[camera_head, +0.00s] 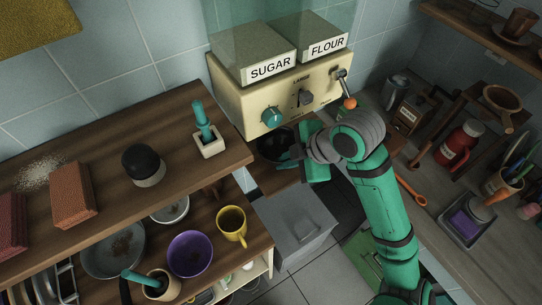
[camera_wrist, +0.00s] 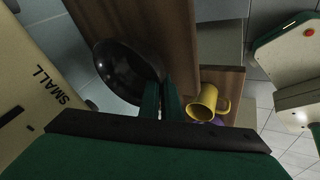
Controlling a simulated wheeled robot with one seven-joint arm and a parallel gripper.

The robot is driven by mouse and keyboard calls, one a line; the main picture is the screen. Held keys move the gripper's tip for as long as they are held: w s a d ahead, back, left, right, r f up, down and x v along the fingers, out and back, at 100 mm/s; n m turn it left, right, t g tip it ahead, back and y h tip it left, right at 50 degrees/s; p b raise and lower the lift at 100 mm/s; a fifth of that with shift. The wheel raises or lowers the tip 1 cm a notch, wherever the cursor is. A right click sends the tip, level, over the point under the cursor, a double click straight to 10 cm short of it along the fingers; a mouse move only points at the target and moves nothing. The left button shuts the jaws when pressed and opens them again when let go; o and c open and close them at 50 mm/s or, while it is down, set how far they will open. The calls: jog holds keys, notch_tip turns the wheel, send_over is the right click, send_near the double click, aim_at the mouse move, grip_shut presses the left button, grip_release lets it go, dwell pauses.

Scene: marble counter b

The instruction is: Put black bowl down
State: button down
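The black bowl (camera_head: 270,146) is in front of the cream dispenser, below its teal knob, at a small wooden surface (camera_head: 283,178). In the wrist view the glossy dark bowl (camera_wrist: 122,72) is at upper left, beside and partly over brown wood. My gripper (camera_head: 296,153) is at the bowl's right side. In the wrist view its two green fingers (camera_wrist: 161,88) are close together at the bowl's rim, with the rim apparently pinched between them. I cannot tell whether the bowl's underside touches the wood.
The cream dispenser (camera_head: 290,92) with sugar and flour bins stands behind the bowl. A wooden shelf (camera_head: 110,185) is at left, with a yellow mug (camera_head: 232,224) and purple bowl (camera_head: 190,254) below. A grey box (camera_head: 296,226) stands in front. The right counter is cluttered.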

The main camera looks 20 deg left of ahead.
aim_at(272, 158)
jog(key=a, duration=0.2)
jog(key=w+a, duration=0.1)
jog(key=shift+a+f, duration=0.4)
jog(key=shift+f, duration=0.35)
jog(key=shift+f, duration=0.1)
jog(key=c, duration=2)
grip_release()
jog(key=v, duration=1.2)
jog(key=shift+w, duration=0.1)
